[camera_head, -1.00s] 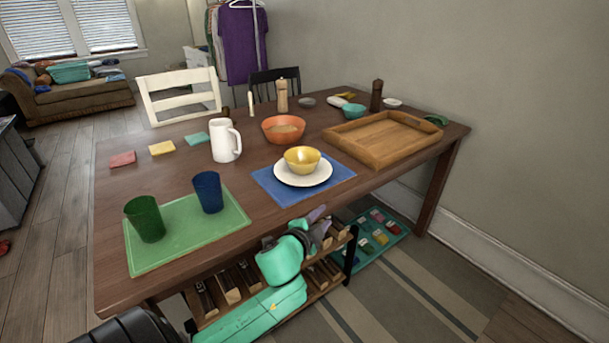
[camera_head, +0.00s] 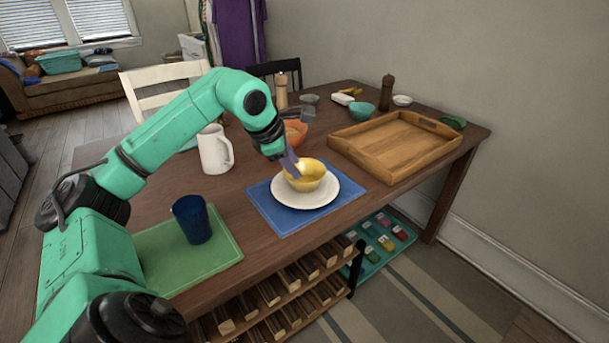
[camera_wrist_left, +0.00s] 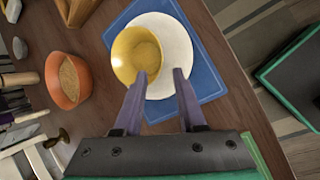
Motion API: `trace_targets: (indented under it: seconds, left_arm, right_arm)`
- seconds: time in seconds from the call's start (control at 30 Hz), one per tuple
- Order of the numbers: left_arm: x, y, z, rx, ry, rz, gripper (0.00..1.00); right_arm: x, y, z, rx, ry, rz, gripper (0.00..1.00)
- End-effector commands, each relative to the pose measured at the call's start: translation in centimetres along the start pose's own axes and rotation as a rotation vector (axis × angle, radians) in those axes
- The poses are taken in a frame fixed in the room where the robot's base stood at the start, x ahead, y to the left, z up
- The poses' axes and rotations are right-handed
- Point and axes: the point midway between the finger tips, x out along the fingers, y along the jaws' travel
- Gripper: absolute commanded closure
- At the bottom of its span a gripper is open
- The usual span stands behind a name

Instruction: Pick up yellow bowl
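The yellow bowl (camera_head: 310,178) sits on a white plate (camera_head: 328,195), which lies on a blue placemat (camera_head: 262,205) near the table's front edge. My left gripper (camera_head: 289,163) reaches down to the bowl's left rim from above. In the left wrist view, the gripper (camera_wrist_left: 160,74) is open with a gap between its purple fingers. One finger overlaps the yellow bowl (camera_wrist_left: 133,50) and the other is over the white plate (camera_wrist_left: 177,50), with the bowl's rim between them. I cannot tell whether they touch it. My right gripper is in no view.
An orange bowl (camera_head: 298,132) stands close behind the gripper, partly hidden by it. A white pitcher (camera_head: 214,152) and a blue cup (camera_head: 191,220) stand to the left. A wooden tray (camera_head: 390,145) lies to the right.

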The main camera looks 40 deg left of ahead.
Motion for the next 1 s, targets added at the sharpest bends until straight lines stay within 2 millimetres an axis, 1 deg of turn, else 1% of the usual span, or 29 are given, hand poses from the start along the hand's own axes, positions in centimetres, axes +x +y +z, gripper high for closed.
trace_targets:
  seconds: [0.03,0.13,0.37,0.5,0.6,0.77,0.8,0.87,0.9,1.0]
  left_arm:
    - [1.3,-0.1,0.2,-0.001,-0.003,-0.008,0.6]
    - [3.8,-0.1,0.2,-0.003,-0.005,-0.007,0.6]
    - [7.2,-0.1,0.0,-0.004,-0.004,-0.008,0.6]
    - [9.9,-0.1,-0.1,-0.005,-0.006,-0.007,0.6]
    - [10.8,-0.1,-0.1,-0.002,-0.005,-0.004,0.6]
    - [10.9,-0.1,-0.1,-0.001,-0.004,-0.003,0.6]
    - [10.9,-0.1,-0.1,-0.001,-0.004,-0.003,0.68]
    - [10.9,-0.1,-0.1,-0.001,-0.004,-0.003,0.91]
    - [10.9,-0.1,-0.1,-0.002,-0.004,-0.004,1.0]
    - [10.9,-0.1,-0.1,-0.002,-0.004,-0.004,1.0]
  right_arm:
    - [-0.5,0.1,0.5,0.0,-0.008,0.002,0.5]
    - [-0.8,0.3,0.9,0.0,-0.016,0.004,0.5]
    - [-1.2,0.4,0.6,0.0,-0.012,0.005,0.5]
    - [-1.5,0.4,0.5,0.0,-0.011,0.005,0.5]
    - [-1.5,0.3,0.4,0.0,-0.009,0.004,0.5]
    - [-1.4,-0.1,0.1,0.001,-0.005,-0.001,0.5]
    - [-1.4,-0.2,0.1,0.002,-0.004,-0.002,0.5]
    - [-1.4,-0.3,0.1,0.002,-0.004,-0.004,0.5]
    - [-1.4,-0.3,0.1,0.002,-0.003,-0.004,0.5]
    - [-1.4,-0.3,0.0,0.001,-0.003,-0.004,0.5]
